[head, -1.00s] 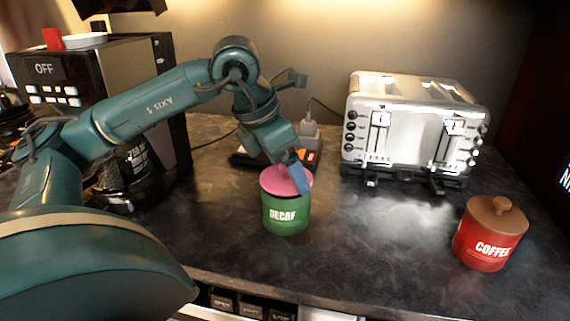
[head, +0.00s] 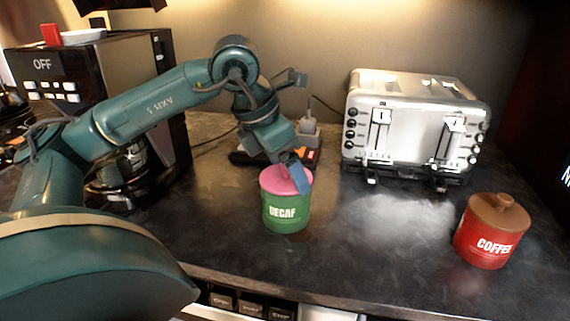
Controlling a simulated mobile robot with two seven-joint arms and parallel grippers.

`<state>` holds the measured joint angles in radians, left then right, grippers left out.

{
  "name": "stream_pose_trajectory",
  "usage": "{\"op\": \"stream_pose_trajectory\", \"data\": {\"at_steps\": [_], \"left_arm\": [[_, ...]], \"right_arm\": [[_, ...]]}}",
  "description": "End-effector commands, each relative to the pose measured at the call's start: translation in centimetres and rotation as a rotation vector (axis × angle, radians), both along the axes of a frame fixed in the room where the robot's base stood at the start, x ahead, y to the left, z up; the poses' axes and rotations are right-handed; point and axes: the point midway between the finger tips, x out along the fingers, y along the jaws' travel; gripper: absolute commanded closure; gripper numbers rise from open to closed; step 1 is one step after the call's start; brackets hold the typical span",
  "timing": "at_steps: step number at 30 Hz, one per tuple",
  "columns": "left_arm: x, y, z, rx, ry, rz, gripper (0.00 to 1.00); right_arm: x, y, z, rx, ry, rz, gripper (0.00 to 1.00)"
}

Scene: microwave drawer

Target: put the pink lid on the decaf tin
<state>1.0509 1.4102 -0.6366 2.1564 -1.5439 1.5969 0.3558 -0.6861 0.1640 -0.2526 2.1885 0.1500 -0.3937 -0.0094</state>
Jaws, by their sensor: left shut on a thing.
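The green decaf tin (head: 286,212) stands upright on the dark counter, left of the toaster. The pink lid (head: 281,180) is at the top of the tin, over its mouth; whether it is fully seated cannot be told. My left gripper (head: 298,180) reaches down from above and is shut on the lid, with a blue finger at the lid's right side. The other finger is hidden. My right gripper is not in view.
A silver toaster (head: 414,122) stands at the back right. A red coffee tin (head: 487,236) with a brown lid stands at the right. A black coffee machine (head: 70,75) is at the left. The counter (head: 370,245) between the tins is clear.

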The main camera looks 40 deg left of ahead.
Motion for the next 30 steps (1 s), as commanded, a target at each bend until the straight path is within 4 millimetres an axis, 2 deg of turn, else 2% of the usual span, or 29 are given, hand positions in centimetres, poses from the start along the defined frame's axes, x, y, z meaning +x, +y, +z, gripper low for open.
{"op": "stream_pose_trajectory", "data": {"at_steps": [12,13,18,30], "left_arm": [[0.01,0.00,-0.13,0.000,0.000,0.000,0.40],[0.01,0.00,-0.13,0.000,0.000,0.000,0.15],[0.00,0.00,-0.14,0.000,0.000,0.000,0.01],[-0.01,0.01,-0.08,0.000,0.001,0.000,0.00]], "right_arm": [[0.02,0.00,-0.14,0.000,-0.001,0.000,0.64],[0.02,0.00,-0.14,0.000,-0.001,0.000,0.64],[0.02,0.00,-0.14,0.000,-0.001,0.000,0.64],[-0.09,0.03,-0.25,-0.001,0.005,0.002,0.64]]}}
